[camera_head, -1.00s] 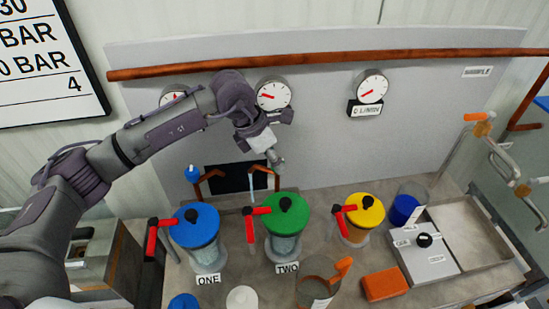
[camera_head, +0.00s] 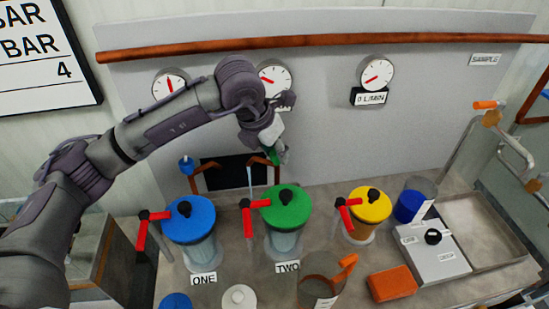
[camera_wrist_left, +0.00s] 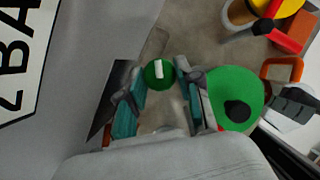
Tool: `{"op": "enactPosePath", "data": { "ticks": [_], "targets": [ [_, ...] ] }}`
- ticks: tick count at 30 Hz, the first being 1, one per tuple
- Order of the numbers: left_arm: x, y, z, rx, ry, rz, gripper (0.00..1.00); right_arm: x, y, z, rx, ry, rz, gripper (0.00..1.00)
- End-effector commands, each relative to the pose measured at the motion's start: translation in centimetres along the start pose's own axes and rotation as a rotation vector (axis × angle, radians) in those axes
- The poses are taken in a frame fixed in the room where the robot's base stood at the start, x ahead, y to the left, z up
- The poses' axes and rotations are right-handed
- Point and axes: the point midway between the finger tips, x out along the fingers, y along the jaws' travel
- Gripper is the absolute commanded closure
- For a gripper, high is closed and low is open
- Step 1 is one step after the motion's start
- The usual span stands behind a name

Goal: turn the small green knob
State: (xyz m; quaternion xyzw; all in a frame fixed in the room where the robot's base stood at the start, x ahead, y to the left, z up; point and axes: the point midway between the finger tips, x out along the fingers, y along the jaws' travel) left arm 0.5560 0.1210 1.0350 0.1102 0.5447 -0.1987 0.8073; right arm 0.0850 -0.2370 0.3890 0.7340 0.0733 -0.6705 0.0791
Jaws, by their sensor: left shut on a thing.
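The small green knob (camera_wrist_left: 159,74), round with a white mark on top, sits between the fingertips of my left gripper (camera_wrist_left: 163,88) in the left wrist view. In the head view a bit of the knob (camera_head: 274,158) shows at the tip of my left gripper (camera_head: 280,153), above and behind the green-lidded vessel (camera_head: 287,209) labelled TWO. My left gripper points down and is shut on the knob. The knob's stem and much of its body are hidden by the gripper. My right gripper is not in view.
A blue-lidded vessel (camera_head: 188,220) with a red handle stands left, a yellow-lidded one (camera_head: 370,205) right. A small blue knob (camera_head: 186,165) is on a copper pipe at left. Gauges (camera_head: 275,78) line the back panel. An orange block (camera_head: 391,282) lies in front.

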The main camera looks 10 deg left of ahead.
Motion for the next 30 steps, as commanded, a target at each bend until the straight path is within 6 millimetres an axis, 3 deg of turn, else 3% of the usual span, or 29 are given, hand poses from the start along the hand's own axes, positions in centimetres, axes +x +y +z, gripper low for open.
{"op": "enactPosePath", "data": {
  "ticks": [3,18,30],
  "targets": [
    [0.4,-0.2,-0.1,-0.098,-0.009,0.042,1.0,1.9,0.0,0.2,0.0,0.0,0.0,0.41],
    [0.4,-0.5,0.0,-0.537,-0.026,0.223,1.0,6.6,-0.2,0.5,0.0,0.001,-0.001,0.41],
    [0.1,-0.6,0.2,-0.821,-0.037,0.34,1.0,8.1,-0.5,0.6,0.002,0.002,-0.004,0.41]
  ]
}}
